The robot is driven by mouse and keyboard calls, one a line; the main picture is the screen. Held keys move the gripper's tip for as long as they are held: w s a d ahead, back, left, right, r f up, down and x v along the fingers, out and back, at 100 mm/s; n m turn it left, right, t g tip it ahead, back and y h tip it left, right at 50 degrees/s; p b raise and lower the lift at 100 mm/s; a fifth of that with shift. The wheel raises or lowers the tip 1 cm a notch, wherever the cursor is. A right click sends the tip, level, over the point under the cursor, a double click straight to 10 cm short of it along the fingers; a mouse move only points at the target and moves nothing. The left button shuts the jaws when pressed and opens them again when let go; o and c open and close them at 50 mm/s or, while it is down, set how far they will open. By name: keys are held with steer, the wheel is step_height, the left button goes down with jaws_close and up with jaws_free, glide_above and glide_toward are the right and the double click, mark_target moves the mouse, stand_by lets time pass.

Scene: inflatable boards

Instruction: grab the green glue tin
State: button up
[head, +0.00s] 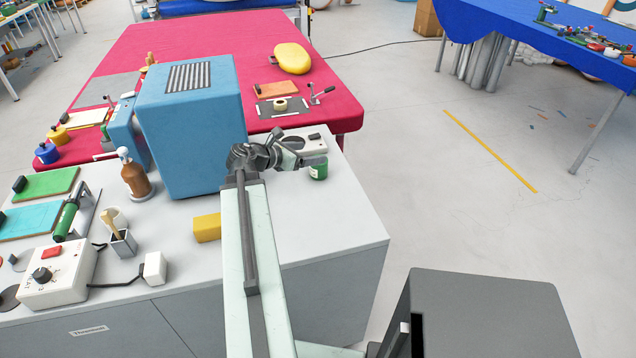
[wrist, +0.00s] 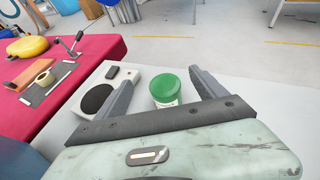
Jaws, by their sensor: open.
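The green glue tin (head: 318,170) stands upright near the right edge of the grey-white worktop (head: 345,215). It has a green lid and a pale label. In the wrist view the tin (wrist: 165,90) shows between the two fingers of my gripper (wrist: 162,88). The fingers are spread apart, with a visible gap on both sides of the tin. In the head view my gripper (head: 300,158) is beside the tin, and part of the tin is hidden behind it. I cannot tell how far the fingers reach past it.
A white device with a dark round pad (wrist: 98,98) lies beside the tin, close to the left finger. A large blue box (head: 190,135) stands left of my gripper. A yellow block (head: 207,228) lies nearer on the worktop. Worktop right of the tin is clear.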

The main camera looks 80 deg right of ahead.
mark_target(319, 172)
step_height(319, 172, down, 4)
steer(key=b, duration=0.2)
steer(key=shift+f+b, duration=0.25)
steer(key=shift+b, duration=0.1)
steer(key=shift+b+x, duration=0.4)
steer(key=shift+x, duration=1.05)
steer(key=b+x, duration=0.2)
steer(key=x, duration=0.3)
steer(key=shift+s, duration=0.2)
steer(key=shift+a+r, duration=0.1)
jaws_close()
